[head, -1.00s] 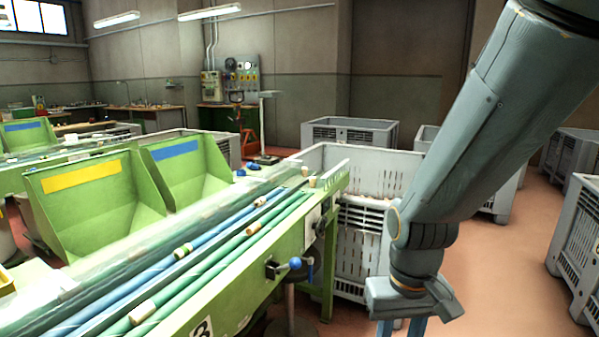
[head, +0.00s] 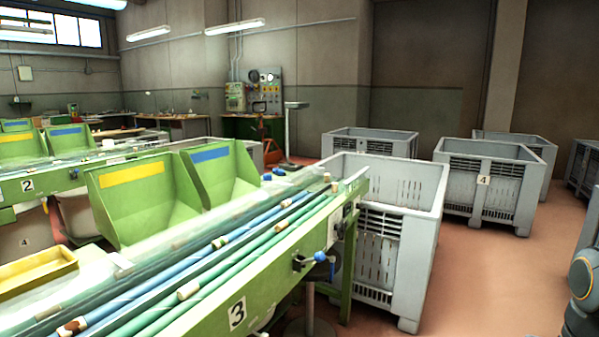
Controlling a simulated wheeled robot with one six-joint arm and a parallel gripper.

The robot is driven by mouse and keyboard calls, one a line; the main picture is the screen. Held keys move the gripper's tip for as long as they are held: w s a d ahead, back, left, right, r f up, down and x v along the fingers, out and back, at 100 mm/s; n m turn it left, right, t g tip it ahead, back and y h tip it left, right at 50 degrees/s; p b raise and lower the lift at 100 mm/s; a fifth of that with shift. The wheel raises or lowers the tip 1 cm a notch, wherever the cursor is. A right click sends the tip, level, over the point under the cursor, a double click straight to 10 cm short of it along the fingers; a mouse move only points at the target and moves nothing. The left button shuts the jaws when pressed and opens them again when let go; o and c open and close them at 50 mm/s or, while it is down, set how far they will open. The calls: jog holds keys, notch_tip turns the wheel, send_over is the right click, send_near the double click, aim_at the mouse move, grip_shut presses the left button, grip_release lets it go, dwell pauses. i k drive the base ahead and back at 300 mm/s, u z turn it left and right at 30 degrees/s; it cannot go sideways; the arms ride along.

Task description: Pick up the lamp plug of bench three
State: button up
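Bench three is the green bench (head: 275,286) in the foreground, marked with a white "3" plate. Blue and green channels run along its top under a clear cover, with several corks in them. I cannot make out a lamp plug for certain. A dark fitting with a blue knob (head: 320,256) sits on the bench's right side near its end. Small blue items (head: 279,171) lie at the far end of the bench. My gripper is not in view; only part of my arm shows at the right edge.
A grey slatted crate (head: 412,268) stands against the bench's right end. Another crate marked 4 (head: 510,195) stands behind it. Green hoppers (head: 135,205) sit on the bench's left side. The reddish floor (head: 490,285) at right is open.

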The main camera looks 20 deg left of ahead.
aim_at(281, 172)
jog(key=z, duration=0.25)
jog(key=i, duration=1.6)
jog(key=u, duration=0.3)
jog(key=i, duration=0.95)
jog(key=u, duration=1.45)
jog(key=i, duration=0.75)
jog(key=u, duration=1)
jog(key=i, duration=0.55)
jog(key=z, duration=0.1)
